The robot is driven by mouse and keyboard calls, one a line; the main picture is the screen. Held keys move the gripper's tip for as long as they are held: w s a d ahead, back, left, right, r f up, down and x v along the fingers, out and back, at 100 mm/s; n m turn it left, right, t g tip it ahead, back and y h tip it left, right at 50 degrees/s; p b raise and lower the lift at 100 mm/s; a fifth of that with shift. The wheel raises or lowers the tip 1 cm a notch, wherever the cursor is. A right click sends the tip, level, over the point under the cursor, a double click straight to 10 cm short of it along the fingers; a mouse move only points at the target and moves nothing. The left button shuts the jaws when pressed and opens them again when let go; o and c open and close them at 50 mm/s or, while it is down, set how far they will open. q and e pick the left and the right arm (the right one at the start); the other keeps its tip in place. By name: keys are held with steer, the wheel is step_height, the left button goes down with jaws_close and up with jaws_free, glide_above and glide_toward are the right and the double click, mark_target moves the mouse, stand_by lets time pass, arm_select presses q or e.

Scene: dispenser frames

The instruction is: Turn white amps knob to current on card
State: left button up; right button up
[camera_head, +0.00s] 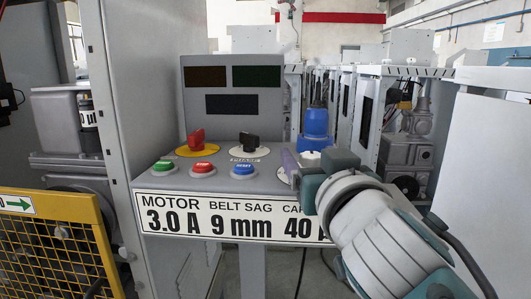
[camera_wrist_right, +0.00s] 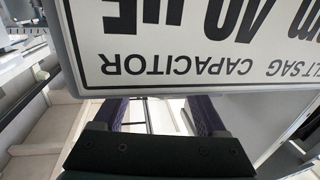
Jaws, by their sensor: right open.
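The white card (camera_head: 235,217) on the front of the grey console reads MOTOR 3.0 A, BELT SAG 9 mm and a capacitor value starting with 40, its right end hidden by my right arm. It shows upside down in the right wrist view (camera_wrist_right: 190,70). A small white part (camera_head: 309,158) shows beside my right gripper (camera_head: 302,165); I cannot tell whether it is the white knob.
The console top holds a red knob (camera_head: 197,140) on a yellow dial, a black knob (camera_head: 248,142) on a white dial, and green (camera_head: 163,166), red (camera_head: 202,169) and blue (camera_head: 243,171) buttons. Dark displays (camera_head: 231,104) stand behind. A yellow mesh guard (camera_head: 60,240) is at left.

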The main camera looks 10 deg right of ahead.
steer(key=shift+s, duration=0.1)
steer(key=shift+c, duration=0.3)
jaws_close()
